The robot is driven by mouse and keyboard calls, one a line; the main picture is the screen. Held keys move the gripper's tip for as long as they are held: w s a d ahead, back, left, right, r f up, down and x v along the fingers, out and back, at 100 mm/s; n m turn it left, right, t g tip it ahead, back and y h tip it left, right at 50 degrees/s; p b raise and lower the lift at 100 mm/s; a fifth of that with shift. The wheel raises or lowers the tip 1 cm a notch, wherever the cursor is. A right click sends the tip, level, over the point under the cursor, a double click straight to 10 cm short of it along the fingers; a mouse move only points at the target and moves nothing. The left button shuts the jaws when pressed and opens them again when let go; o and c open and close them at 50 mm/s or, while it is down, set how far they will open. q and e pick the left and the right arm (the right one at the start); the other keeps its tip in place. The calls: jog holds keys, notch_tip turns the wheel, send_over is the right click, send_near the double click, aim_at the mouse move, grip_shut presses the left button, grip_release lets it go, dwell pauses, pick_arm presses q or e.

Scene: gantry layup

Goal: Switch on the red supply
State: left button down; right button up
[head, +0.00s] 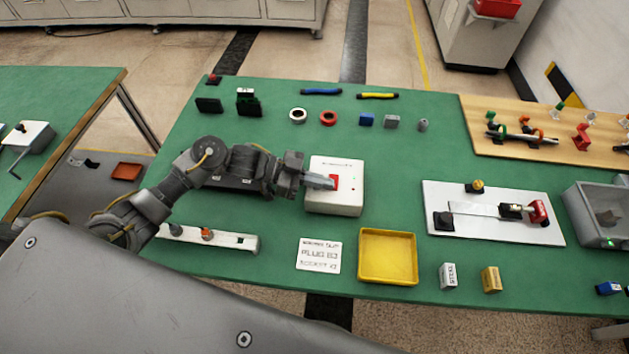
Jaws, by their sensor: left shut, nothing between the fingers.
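A white box (336,205) stands on the green table, with a red square switch (334,181) on its upper face. My left gripper (328,183) is shut and empty. Its fingertips are over the box at the red switch and cover part of it. I cannot tell whether they touch it or which way the switch is set. My right gripper is not in view.
A yellow tray (388,281) and a white printed card (320,256) lie in front of the box. A socket strip (228,241) lies at front left. A white plate with a clamp (463,223) lies to the right. Tape rolls and small blocks stand behind.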

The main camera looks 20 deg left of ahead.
pick_arm(q)
jog(key=shift+d+r, duration=0.1)
jog(key=shift+d, duration=0.05)
jog(key=r+p, duration=0.5)
jog(key=shift+s, duration=0.2)
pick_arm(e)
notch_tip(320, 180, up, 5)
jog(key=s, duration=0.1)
pick_arm(q)
jog(key=shift+s+a+f+b, duration=0.15)
jog(key=shift+a+f+b, duration=0.15)
jog(key=shift+a+b, duration=0.2)
jog(key=shift+s+a+f+b, duration=0.1)
jog(key=shift+a+f+b, duration=0.25)
jog(key=shift+a, duration=0.2)
jog(key=b+v, duration=0.2)
jog(key=v, duration=0.6)
jog(key=shift+s+r, duration=0.2)
jog(key=shift+r, duration=0.1)
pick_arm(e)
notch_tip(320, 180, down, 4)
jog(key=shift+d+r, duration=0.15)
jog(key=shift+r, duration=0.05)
pick_arm(q)
jog(key=shift+d, duration=0.15)
